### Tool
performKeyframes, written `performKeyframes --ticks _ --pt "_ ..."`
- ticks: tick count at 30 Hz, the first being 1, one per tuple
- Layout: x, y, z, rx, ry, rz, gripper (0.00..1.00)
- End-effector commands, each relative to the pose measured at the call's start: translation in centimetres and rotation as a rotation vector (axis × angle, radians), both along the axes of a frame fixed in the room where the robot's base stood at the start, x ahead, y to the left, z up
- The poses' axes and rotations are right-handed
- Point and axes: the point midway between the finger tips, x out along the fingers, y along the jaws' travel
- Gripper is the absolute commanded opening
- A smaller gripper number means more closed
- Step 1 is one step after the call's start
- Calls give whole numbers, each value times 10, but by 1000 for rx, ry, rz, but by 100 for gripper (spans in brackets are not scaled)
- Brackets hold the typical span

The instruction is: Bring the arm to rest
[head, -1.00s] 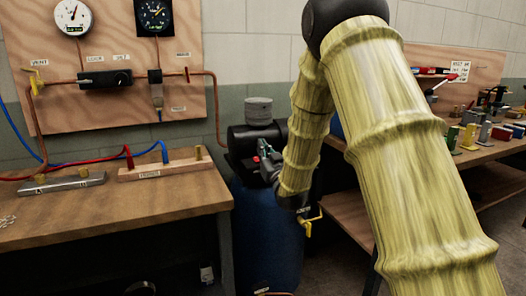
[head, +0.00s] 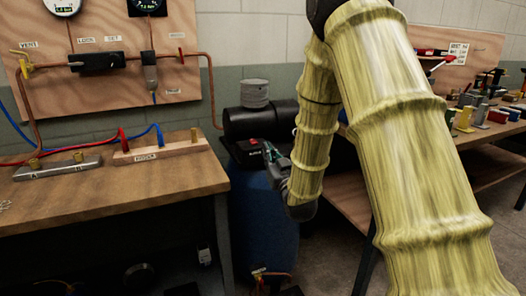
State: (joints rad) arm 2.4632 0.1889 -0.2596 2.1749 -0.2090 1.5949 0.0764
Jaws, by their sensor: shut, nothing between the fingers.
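My arm, in a yellow ribbed sleeve, fills the right middle of the head view and folds down from a dark elbow at the top edge. My gripper (head: 272,153) hangs at the end of the forearm and points up and left, in front of the black compressor. It looks shut and empty, though it is small and dark against the machine. I cannot tell whether it touches the compressor.
A blue tank (head: 262,215) stands under the black compressor (head: 262,121). At left is a wooden bench (head: 110,195) below a plywood gauge panel (head: 110,60). At right a workbench (head: 480,150) holds several tools and coloured blocks. Grey floor shows between them.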

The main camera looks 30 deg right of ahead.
Motion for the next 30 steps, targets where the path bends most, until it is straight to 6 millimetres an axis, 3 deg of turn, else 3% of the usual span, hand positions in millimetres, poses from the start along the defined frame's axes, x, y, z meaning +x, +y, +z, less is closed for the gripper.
performKeyframes --ticks 7,11,14,20,26,30 --pt "0 1 -3 1 6 0 0" --pt "-2 7 -31 8 71 0 0" --pt "-7 18 -76 18 174 2 0" --pt "-34 44 -185 44 437 4 0" --pt "-84 72 -286 66 701 8 0" --pt "-130 90 -350 80 885 10 0"
